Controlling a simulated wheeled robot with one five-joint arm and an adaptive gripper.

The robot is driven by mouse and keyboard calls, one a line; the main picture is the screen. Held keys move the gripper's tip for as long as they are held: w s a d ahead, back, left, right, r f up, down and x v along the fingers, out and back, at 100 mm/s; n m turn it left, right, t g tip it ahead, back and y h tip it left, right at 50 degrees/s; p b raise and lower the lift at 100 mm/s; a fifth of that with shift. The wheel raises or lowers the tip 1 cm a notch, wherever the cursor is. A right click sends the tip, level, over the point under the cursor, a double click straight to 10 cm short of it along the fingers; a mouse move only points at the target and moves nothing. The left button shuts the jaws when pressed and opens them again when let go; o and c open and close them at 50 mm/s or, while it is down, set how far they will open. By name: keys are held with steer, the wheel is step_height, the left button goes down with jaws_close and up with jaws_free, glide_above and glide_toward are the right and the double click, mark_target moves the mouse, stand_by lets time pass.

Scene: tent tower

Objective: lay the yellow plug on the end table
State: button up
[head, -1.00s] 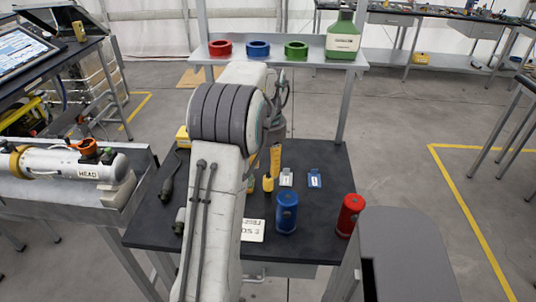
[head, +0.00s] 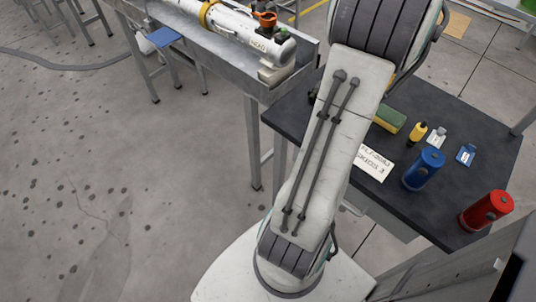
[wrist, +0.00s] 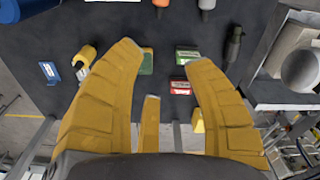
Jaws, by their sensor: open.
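A small yellow plug-like object with a dark end (head: 417,133) stands on the dark table (head: 450,215), beside a green block. What looks like the same yellow object shows in the wrist view (wrist: 86,55), left of and outside my fingers. My gripper (wrist: 164,54) is open above the dark table, its yellow fingers spread and nothing held. In the head view the arm hides my gripper. I cannot tell which surface is the end table.
A blue cylinder (head: 423,168) and a red cylinder (head: 486,211) stand near the dark table's front. White and blue tags and a sign card (head: 373,162) lie there. A metal bench (head: 240,62) with a white tube stands at the left.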

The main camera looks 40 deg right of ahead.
steer(key=w+a+r+n+t, duration=0.1)
steer(key=w+a+n, duration=0.4)
steer(key=a, duration=0.6)
steer(key=w+a+n+t, duration=0.1)
steer(key=w+a+n, duration=0.1)
steer(key=w+a, duration=0.7)
steer(key=s+a+f+n, duration=0.2)
steer(key=s+a+n, duration=0.1)
steer(key=a, duration=0.6)
steer(key=s+a+f+n+t, duration=0.1)
steer(key=s+a+f+n, duration=0.1)
steer(key=a, duration=0.8)
steer(key=s+n, duration=0.1)
steer(key=s, duration=0.1)
steer(key=shift+s+f+n+y, duration=0.25)
steer(key=shift+s+n+y, duration=0.05)
steer(key=shift+s+y, duration=0.1)
steer(key=shift+d, duration=0.1)
